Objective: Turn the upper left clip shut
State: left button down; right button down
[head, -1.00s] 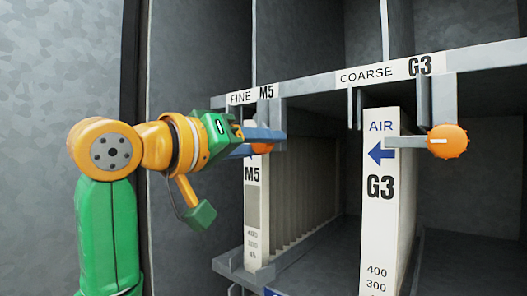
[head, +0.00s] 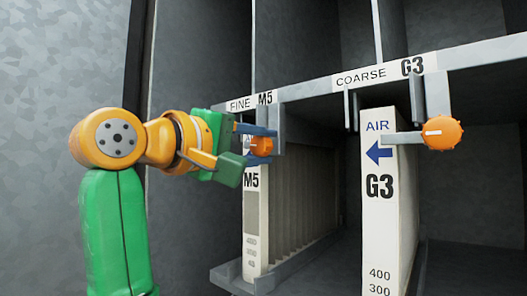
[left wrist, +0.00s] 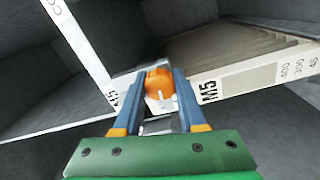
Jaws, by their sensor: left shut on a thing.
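The upper left clip has an orange knob (head: 261,146) below the FINE M5 label, at the top of the M5 filter (head: 256,215). My left gripper (head: 262,145) is shut on this knob, with one blue finger above it and one below. In the left wrist view the orange knob (left wrist: 159,84) sits between the two blue fingers (left wrist: 160,88). A white mark shows on the knob's face there. The clip's arm is mostly hidden behind the gripper. My right gripper is in neither view.
A second orange knob (head: 442,133) with a white mark sits on the right, its grey bar (head: 402,138) lying across the G3 filter (head: 378,230). A grey rail (head: 455,62) runs above both filters. The bay between the filters is open.

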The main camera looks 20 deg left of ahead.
pick_arm(q)
jog(key=shift+n, duration=0.6)
jog(key=c, duration=0.7)
grip_release()
jog(key=shift+c, duration=0.2)
jog(key=shift+o, duration=1.2)
jog(key=shift+s+a, duration=0.1)
jog(key=shift+s, duration=0.05)
jog(key=shift+s+a, duration=0.15)
jog(key=shift+s+a+f+b, duration=0.2)
jog(key=shift+s+b, duration=0.3)
jog(key=shift+b, duration=0.1)
jog(key=shift+s+a+f+b, duration=0.15)
jog(key=shift+s+b, duration=0.35)
jog(key=shift+b, duration=0.1)
jog(key=v, duration=0.1)
jog(key=b+v, duration=0.1)
jog(key=v, duration=0.3)
jog(key=shift+r, duration=0.3)
